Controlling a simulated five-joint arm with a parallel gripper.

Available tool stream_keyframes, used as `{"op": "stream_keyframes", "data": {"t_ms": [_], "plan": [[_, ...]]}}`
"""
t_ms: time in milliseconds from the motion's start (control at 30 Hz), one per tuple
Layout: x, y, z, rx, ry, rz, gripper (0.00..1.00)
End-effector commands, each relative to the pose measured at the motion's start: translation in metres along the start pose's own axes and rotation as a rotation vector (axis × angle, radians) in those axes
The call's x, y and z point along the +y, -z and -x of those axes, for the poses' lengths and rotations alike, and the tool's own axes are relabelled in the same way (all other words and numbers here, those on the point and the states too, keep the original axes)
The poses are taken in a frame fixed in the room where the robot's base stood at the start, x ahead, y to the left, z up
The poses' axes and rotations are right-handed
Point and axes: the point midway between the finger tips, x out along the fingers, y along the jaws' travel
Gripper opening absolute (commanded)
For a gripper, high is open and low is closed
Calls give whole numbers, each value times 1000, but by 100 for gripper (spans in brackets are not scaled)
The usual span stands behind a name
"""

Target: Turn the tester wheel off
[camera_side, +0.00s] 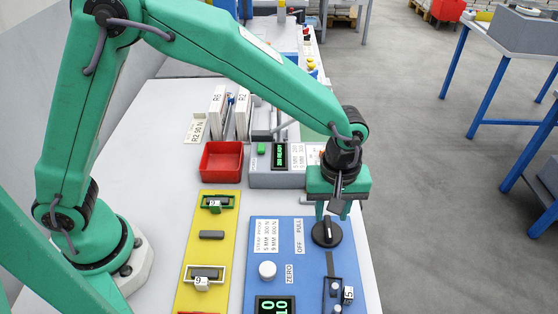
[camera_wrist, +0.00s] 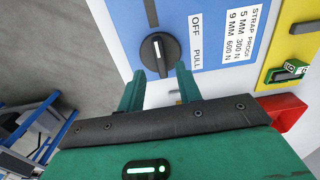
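The tester wheel is a black round knob (camera_side: 327,232) with a raised grip bar and a white line, set on the blue tester panel (camera_side: 287,236). OFF and PULL are printed beside it. In the wrist view the wheel (camera_wrist: 170,48) lies just beyond my fingertips, its white line running nearly up and down the picture; which word it marks I cannot tell for sure. My green gripper (camera_side: 332,212) is above the wheel's far edge, pointing down. In the wrist view my gripper (camera_wrist: 159,76) is open, its two fingers apart with nothing between them.
A white knob (camera_side: 267,270) and a digital display (camera_side: 274,305) share the panel. A grey box with a screen (camera_side: 277,178) stands behind, near my gripper. A yellow board (camera_side: 208,250) and a red tray (camera_side: 221,161) lie left. The table edge is close on the right.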

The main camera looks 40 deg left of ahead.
Motion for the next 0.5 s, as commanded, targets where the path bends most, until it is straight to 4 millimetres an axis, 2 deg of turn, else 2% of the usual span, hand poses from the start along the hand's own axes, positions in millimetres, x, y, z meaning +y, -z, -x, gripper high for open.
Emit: {"op": "stream_keyframes", "data": {"t_ms": [200, 500], "plan": [[0, 0, 26, 0, -2, 1, 35], [0, 0, 35, 0, 0, 1, 35]]}}
